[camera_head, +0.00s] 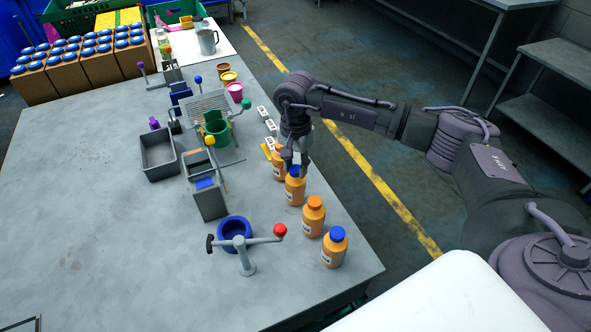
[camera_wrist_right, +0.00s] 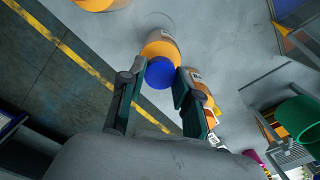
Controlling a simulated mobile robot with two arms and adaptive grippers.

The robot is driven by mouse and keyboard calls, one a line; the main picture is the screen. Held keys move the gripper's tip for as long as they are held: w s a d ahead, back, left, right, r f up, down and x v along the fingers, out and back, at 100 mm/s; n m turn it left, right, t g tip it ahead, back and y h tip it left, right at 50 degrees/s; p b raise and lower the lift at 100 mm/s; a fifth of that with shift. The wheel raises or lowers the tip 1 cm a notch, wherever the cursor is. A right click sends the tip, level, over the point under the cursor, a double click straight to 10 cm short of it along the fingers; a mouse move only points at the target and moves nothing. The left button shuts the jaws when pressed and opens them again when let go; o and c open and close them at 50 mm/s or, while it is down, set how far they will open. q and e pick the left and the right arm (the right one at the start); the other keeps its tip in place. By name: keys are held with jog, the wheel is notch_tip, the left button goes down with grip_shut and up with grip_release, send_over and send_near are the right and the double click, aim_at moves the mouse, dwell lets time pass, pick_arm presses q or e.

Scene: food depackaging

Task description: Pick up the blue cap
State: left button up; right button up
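My right gripper (camera_head: 293,158) points down over an orange bottle (camera_head: 295,191) with a blue cap (camera_head: 295,172) near the table's right edge. In the right wrist view the blue cap (camera_wrist_right: 160,72) sits between the two fingers, with a narrow gap visible at each side; the gripper is open. The bottle stands upright on the table. Another orange bottle (camera_head: 335,250) with a blue cap (camera_head: 337,234) stands nearer the front. An orange-capped bottle (camera_head: 313,217) stands between these two. My left gripper is not in view.
A lever stand with a red knob (camera_head: 279,230) and a blue bowl (camera_head: 234,228) stand left of the bottles. Several metal devices and a green cup (camera_head: 217,133) are mid-table. Boxes of blue-capped items (camera_head: 98,65) stand at the back left. The table's left part is clear.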

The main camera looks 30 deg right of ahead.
aim_at(295, 168)
dwell(0.3)
jog(key=shift+r+b, duration=0.45)
jog(key=shift+r, duration=0.05)
notch_tip(295, 168, up, 2)
jog(key=shift+w+r+b, duration=0.1)
jog(key=shift+r+b, duration=0.1)
jog(key=shift+b, duration=0.65)
jog(key=s+d+r+b, duration=0.4)
jog(key=s+d+r, duration=0.3)
jog(key=s, duration=0.2)
jog(key=shift+d+r, duration=0.35)
jog(key=shift+d, duration=0.05)
jog(key=shift+w, duration=0.15)
